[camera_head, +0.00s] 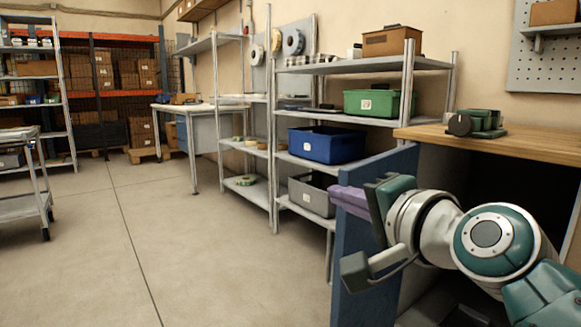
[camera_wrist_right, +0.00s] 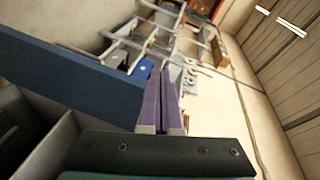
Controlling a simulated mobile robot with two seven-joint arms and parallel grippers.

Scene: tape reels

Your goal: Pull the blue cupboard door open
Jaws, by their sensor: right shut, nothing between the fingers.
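The blue cupboard door (camera_head: 352,245) stands swung out from the cupboard under the wooden bench, with the dark inside of the cupboard (camera_head: 500,180) showing to its right. My right gripper (camera_head: 350,201) is shut and empty. Its purple fingers lie across the upper part of the door near its free edge and point left in the head view. In the right wrist view the shut fingers (camera_wrist_right: 161,100) are just right of the end of the blue door (camera_wrist_right: 75,80). I cannot tell whether they touch it. My right arm hides part of the door. My left gripper is not in view.
The wooden bench top (camera_head: 490,140) bears a green device (camera_head: 476,123). A grey shelf rack (camera_head: 372,66) with a blue bin (camera_head: 326,144) and a green bin (camera_head: 378,103) stands behind the door. Open floor (camera_head: 190,260) lies to the left, with a cart (camera_head: 22,205) at the far left.

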